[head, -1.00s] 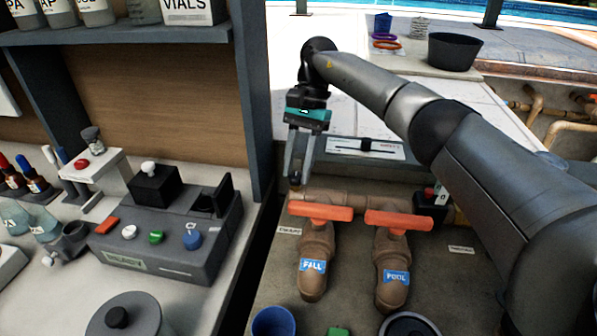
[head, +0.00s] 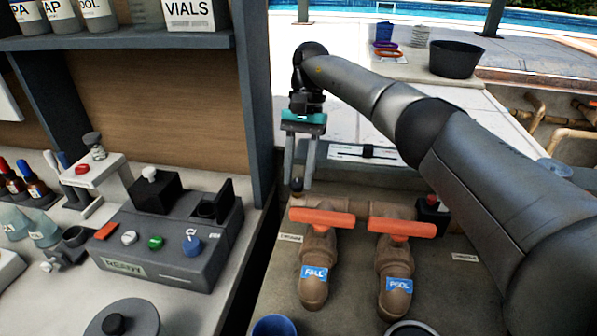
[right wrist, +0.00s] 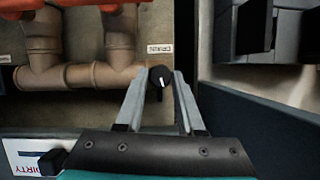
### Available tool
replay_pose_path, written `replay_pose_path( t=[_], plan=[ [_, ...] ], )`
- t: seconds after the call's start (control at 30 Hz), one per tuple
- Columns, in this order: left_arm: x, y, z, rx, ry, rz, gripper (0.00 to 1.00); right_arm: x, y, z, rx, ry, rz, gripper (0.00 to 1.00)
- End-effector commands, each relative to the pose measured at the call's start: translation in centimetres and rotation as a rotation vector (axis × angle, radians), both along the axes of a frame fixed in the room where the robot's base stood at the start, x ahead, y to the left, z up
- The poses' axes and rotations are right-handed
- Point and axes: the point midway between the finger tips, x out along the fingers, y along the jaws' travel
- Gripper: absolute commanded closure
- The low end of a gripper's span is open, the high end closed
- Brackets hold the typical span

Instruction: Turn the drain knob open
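The drain knob (head: 297,186) is a small round black knob at the left end of the brown pipes. In the right wrist view the knob (right wrist: 160,77) shows a white pointer line on its face and lies between the fingertips. My right gripper (head: 299,183) points down at it, with a finger on either side. The fingers (right wrist: 160,74) look open, with narrow gaps beside the knob; I cannot tell whether either one touches it. My left gripper is not in view.
Two orange valve handles (head: 322,218) (head: 402,227) sit on the pipes marked FALL and POOL, close to the right of the knob. A dark post (head: 252,110) and the bench with a grey tester box (head: 165,245) stand to the left.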

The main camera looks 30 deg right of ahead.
Motion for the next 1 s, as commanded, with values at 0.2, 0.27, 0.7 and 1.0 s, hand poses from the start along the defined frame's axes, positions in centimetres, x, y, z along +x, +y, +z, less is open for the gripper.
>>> replay_pose_path(
  t=[0.2, 0.27, 0.7, 1.0],
  plan=[
    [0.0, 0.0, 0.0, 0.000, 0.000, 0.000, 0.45, 0.0, 0.0, -0.1, 0.000, 0.001, 0.000, 0.37],
    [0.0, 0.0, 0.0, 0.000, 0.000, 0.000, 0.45, 0.0, 0.0, 0.0, 0.001, 0.001, 0.000, 0.34],
    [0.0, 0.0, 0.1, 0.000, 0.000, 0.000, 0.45, 0.5, -0.3, 1.5, 0.000, -0.002, -0.002, 0.34],
    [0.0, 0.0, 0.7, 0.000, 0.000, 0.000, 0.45, 1.5, -1.2, 4.9, 0.000, -0.001, -0.003, 0.34]
  ],
)
